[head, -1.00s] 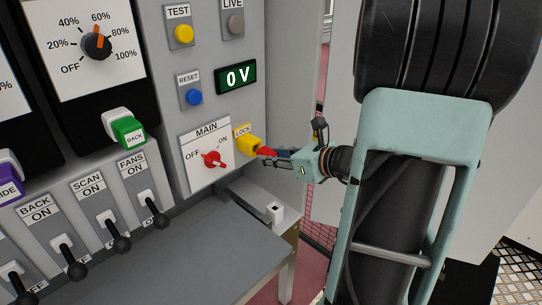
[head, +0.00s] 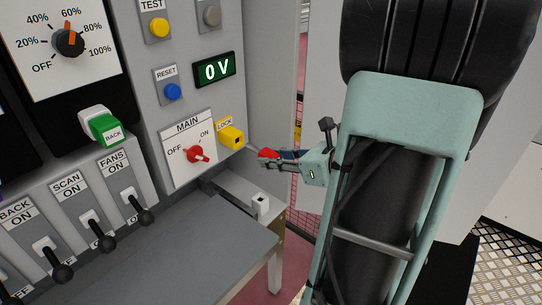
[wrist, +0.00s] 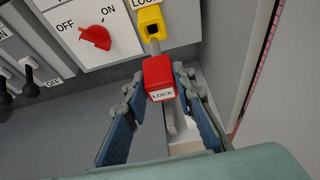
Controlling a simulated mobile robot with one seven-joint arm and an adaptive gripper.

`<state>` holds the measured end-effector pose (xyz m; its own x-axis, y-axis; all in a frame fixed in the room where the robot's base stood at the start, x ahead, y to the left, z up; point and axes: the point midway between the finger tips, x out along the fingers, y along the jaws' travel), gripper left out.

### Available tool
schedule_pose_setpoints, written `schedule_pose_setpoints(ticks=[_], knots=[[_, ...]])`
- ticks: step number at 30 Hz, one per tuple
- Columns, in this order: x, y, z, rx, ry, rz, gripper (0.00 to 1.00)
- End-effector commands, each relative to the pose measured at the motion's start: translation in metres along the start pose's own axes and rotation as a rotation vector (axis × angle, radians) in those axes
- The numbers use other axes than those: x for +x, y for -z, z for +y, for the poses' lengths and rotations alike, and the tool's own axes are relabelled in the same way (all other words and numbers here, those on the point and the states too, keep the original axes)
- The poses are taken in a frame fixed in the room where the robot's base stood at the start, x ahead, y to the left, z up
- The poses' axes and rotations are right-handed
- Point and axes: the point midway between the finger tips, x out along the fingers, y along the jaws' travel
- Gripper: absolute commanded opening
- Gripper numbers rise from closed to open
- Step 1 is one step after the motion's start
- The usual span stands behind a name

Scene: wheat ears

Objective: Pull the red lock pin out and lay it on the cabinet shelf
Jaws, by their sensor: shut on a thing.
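The red lock pin (head: 267,154) has a red head marked LOCK and a thin grey shaft. My gripper (head: 273,156) is shut on the red head, which sits between the fingertips in the wrist view (wrist: 159,79). The yellow lock housing (head: 231,137) on the panel shows an open dark hole. The shaft points at this hole, and its end appears just outside it. The grey shelf (head: 195,250) lies below the panel, to the left of and lower than my gripper.
The red MAIN switch (head: 198,154) is left of the housing. Black levers (head: 140,212) line the left. The shelf top is clear.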

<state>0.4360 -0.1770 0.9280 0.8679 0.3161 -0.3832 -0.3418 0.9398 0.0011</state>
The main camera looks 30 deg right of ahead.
Motion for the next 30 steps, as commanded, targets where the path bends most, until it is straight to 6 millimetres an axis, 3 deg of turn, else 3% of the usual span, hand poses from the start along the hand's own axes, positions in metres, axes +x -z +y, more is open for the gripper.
schedule_pose_setpoints(ticks=[8,30], knots=[[-0.002,0.001,0.0,0.0,0.001,-0.001,0.0],[-0.043,0.018,-0.001,0.001,0.002,-0.001,0.0]])
